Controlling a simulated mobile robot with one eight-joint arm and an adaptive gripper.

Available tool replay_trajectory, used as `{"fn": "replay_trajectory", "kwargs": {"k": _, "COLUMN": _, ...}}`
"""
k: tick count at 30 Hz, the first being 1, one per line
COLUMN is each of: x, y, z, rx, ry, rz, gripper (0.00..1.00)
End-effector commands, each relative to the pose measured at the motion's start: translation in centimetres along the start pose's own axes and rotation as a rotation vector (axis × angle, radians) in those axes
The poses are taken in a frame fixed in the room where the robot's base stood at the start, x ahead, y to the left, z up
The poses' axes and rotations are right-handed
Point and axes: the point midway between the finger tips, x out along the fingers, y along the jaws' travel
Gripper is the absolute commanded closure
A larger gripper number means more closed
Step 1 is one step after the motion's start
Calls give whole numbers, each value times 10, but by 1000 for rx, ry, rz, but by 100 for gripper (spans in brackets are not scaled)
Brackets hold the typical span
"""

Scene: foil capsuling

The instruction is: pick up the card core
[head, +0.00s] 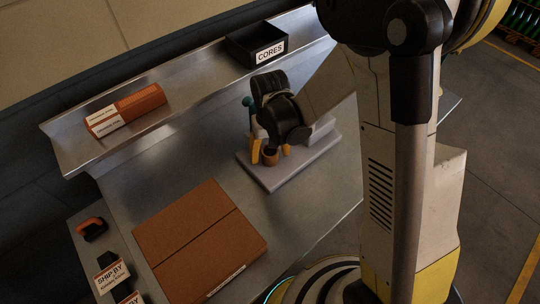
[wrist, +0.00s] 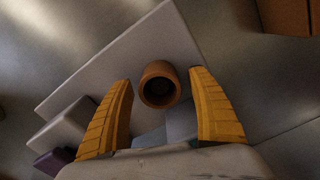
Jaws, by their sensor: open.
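The card core (head: 270,157) is a short brown tube standing at a light grey base plate (head: 263,177) on the metal bench. In the wrist view the card core (wrist: 160,84) shows its round, dark open end toward the camera, near the plate's edge. My gripper (head: 271,154) is open, with one yellow finger on each side of the core. In the wrist view my gripper (wrist: 160,76) has visible gaps between the core and both fingers. How deep the core sits between the fingers is hard to tell. The rest of the plate's fixture is partly hidden by my arm.
A black bin marked CORES (head: 258,45) and an orange-brown carton (head: 126,108) stand on the raised back shelf. A large closed cardboard box (head: 199,238) lies in front. A black and orange item (head: 92,228) and SHIP-BY holders (head: 111,274) are at left. Bare metal lies between.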

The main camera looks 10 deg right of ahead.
Motion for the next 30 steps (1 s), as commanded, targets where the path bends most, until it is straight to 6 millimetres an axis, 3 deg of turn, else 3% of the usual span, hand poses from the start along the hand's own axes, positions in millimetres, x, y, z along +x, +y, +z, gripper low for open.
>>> {"fn": "replay_trajectory", "kwargs": {"k": 1, "x": 0, "y": 0, "z": 0, "rx": 0, "ry": 0, "rz": 0, "gripper": 32}}
{"fn": "replay_trajectory", "kwargs": {"k": 5, "x": -1, "y": 0, "z": 0, "rx": 0, "ry": 0, "rz": 0, "gripper": 70}}
{"fn": "replay_trajectory", "kwargs": {"k": 6, "x": -1, "y": 0, "z": 0, "rx": 0, "ry": 0, "rz": 0, "gripper": 74}}
{"fn": "replay_trajectory", "kwargs": {"k": 20, "x": -7, "y": 0, "z": 0, "rx": 0, "ry": 0, "rz": 0, "gripper": 74}}
{"fn": "replay_trajectory", "kwargs": {"k": 28, "x": -48, "y": 0, "z": 0, "rx": 0, "ry": 0, "rz": 0, "gripper": 74}}
{"fn": "replay_trajectory", "kwargs": {"k": 30, "x": -54, "y": 16, "z": 8, "rx": 5, "ry": 0, "rz": 0, "gripper": 74}}
